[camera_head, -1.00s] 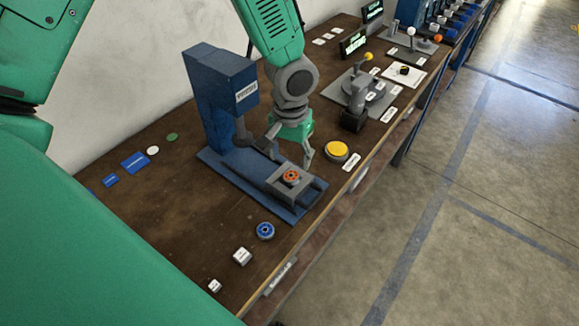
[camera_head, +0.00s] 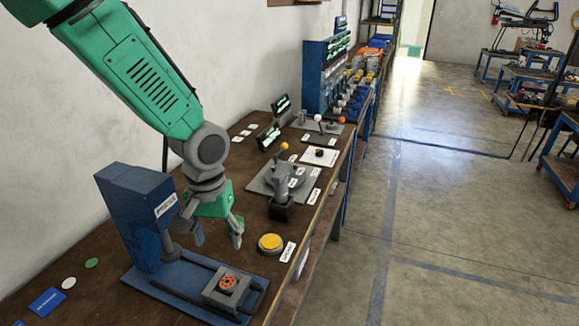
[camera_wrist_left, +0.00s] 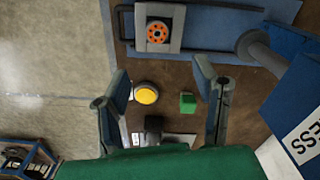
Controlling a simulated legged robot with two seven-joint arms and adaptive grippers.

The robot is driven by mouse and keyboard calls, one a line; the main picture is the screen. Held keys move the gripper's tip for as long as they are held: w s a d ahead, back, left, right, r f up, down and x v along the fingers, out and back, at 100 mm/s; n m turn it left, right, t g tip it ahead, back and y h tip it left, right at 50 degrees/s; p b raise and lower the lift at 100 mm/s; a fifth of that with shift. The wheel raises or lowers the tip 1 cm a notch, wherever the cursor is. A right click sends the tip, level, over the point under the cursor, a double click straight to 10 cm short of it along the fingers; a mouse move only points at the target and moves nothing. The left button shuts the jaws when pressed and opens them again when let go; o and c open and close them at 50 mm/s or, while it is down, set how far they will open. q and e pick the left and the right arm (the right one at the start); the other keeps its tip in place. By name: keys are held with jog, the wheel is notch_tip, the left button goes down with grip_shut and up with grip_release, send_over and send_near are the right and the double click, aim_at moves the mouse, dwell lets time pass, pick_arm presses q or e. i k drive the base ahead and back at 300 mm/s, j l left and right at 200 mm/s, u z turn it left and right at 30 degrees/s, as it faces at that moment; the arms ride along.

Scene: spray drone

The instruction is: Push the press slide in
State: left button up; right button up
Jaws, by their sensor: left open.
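The blue press (camera_head: 143,210) stands on a blue base plate (camera_head: 165,284) at the near end of the bench. Its slide (camera_head: 212,296), a grey block carrying an orange round part (camera_head: 228,283), sits on dark rails out in front of the press head. The slide also shows at the top of the left wrist view (camera_wrist_left: 178,42). My left gripper (camera_head: 217,236) is open and empty, pointing down above the bench beyond the slide and beside the press head. Its two fingers are apart in the left wrist view (camera_wrist_left: 162,80), and the slide is clear of them.
A yellow button (camera_head: 271,242) is right of my left gripper. A small green cube (camera_wrist_left: 188,102) lies on the bench in the wrist view.

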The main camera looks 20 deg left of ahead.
aim_at(232, 305)
jog(key=k+l, duration=0.75)
jog(key=k, duration=0.1)
